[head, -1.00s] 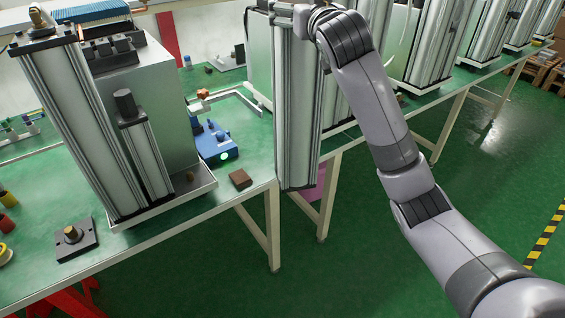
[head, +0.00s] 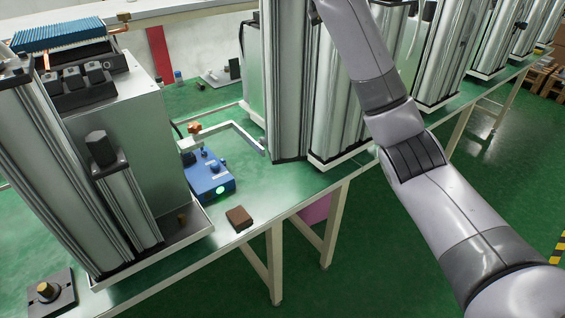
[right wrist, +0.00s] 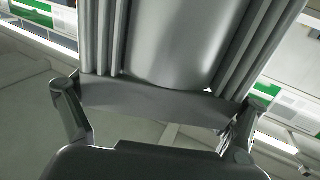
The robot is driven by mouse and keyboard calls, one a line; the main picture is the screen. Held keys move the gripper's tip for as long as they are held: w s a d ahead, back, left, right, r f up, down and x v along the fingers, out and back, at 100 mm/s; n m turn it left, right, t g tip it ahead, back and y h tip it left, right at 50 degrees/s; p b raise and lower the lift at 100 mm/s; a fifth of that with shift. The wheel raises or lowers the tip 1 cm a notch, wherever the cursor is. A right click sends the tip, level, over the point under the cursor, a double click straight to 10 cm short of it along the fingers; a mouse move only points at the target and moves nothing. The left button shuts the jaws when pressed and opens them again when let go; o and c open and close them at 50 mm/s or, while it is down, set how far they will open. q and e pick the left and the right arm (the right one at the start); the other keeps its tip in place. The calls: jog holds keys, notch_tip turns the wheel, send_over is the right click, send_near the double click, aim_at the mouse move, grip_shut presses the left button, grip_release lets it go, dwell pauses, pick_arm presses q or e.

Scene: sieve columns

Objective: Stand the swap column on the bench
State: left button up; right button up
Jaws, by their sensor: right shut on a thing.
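The swap column (head: 288,90), a tall silver ribbed column with dark end caps, hangs upright near the middle of the head view. Its lower end shows against the green bench top (head: 262,188); I cannot tell whether it touches the bench. My right gripper (right wrist: 158,108) is shut on the column, with one finger on each side of its dark end cap in the right wrist view, where the column (right wrist: 170,45) fills the upper middle. My left gripper is not in view.
A column unit (head: 345,95) stands close right of the held column. A pale bent bar (head: 240,132) and a blue device (head: 207,178) with a green light lie to its left. A brown block (head: 239,218) sits near the front edge. Another column unit (head: 60,165) stands at left.

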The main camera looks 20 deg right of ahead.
aim_at(289, 57)
jog(key=shift+s+r, duration=0.15)
jog(key=shift+r, duration=0.3)
jog(key=shift+s, duration=0.25)
notch_tip(289, 57, down, 2)
jog(key=shift+s+a+f, duration=0.1)
jog(key=shift+f, duration=0.1)
notch_tip(289, 57, down, 12)
jog(key=shift+f+p, duration=0.1)
jog(key=shift+p, duration=1.15)
jog(key=shift+w+f, duration=0.2)
jog(key=shift+f, duration=0.45)
jog(key=shift+f+p, duration=0.4)
jog(key=shift+f, duration=1.6)
jog(key=o, duration=0.9)
jog(key=shift+f, duration=0.25)
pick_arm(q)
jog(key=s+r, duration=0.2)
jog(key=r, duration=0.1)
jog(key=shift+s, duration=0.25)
pick_arm(e)
jog(key=shift+o, duration=0.8)
jog(key=shift+s+r, duration=0.1)
jog(key=shift+s, duration=0.05)
